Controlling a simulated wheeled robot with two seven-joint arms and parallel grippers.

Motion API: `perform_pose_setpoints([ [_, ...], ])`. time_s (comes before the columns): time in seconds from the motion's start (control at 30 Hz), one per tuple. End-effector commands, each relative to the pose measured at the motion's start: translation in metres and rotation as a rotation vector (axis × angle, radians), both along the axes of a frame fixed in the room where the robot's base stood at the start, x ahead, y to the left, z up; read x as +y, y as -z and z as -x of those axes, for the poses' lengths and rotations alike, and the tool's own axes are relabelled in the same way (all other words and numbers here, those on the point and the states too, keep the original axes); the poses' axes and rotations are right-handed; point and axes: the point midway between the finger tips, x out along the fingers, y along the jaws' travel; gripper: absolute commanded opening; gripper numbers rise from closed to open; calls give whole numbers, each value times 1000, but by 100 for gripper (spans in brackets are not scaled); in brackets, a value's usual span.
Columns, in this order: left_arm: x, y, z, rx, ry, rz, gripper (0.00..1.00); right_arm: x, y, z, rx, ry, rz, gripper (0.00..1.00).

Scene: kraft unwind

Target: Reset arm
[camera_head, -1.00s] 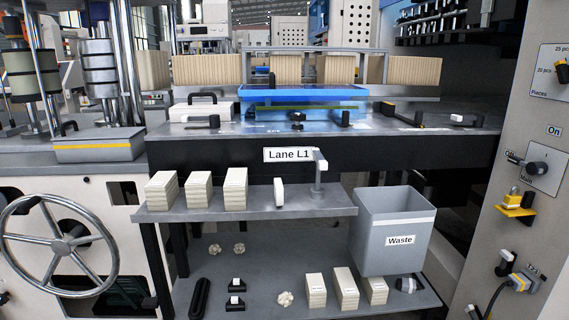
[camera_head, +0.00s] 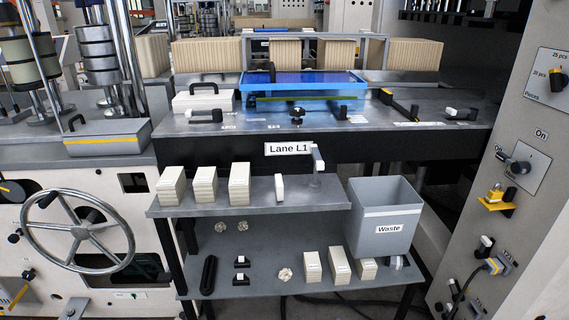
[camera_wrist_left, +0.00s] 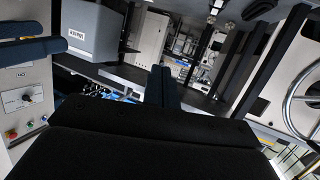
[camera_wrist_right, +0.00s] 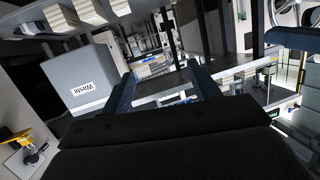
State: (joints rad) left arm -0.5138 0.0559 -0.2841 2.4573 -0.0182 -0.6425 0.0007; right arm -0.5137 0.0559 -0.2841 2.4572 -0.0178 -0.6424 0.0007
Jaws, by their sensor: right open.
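In the left wrist view my left gripper (camera_wrist_left: 163,85) has its two dark blue fingers together, with nothing seen between them. In the right wrist view my right gripper (camera_wrist_right: 164,86) has its fingers spread apart, with nothing held between them. Both grippers are in the air, apart from the shelves. Neither arm shows in the head view. What look like the other arm's blue fingers show at the left edge of the left wrist view and the right edge of the right wrist view.
A grey Waste bin (camera_head: 384,240) stands at the right of a two-level shelf (camera_head: 250,196) carrying paper stacks. A handwheel (camera_head: 75,232) is at the left. A control panel (camera_head: 530,150) stands at the right. A blue tray (camera_head: 300,90) sits on the machine table behind.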

Motion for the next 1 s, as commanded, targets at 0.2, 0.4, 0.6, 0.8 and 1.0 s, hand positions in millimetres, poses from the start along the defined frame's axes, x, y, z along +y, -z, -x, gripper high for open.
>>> perform_pose_setpoints([
  [0.2, 11, 30, 35, 334, 12, -74, 0, -12, 30, 35, 334, -12, 74, 61],
  [0.4, 24, 53, 82, 640, 28, -138, 0, -24, 53, 82, 640, -28, 138, 61],
  [0.6, 38, 64, 132, 905, 44, -191, 0, -38, 64, 132, 905, -44, 191, 61],
  [0.8, 45, 68, 160, 1041, 55, -218, 0, -45, 68, 160, 1041, -56, 218, 61],
  [1.0, 46, 69, 163, 1058, 57, -221, 0, -46, 69, 164, 1058, -57, 221, 61],
])
